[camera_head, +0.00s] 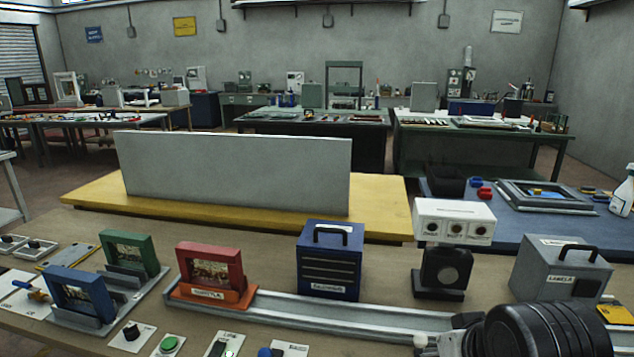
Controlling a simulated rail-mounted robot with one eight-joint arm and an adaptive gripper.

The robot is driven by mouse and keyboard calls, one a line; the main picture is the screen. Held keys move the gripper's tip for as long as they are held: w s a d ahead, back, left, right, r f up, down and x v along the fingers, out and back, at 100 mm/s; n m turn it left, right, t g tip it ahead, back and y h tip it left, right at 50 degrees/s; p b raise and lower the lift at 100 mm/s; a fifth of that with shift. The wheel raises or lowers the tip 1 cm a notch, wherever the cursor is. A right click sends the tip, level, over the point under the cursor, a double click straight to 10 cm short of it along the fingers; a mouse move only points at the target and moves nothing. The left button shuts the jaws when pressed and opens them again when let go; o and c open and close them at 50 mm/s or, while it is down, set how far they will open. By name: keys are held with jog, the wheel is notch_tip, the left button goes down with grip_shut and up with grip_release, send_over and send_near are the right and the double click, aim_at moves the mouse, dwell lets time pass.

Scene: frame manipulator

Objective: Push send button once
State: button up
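A green round button (168,344) sits on a small white plate at the bottom edge of the picture. I cannot read a "send" label on it. A dark ribbed cylinder of my arm fills the bottom right corner. My gripper's fingertips do not show, and nothing is seen touching the green button or the white box.
Behind stand a blue frame (60,276), a green frame (150,252), a red frame (232,258), a blue case (330,235) and a grey case (535,268). A metal rail (340,309) runs along the bench.

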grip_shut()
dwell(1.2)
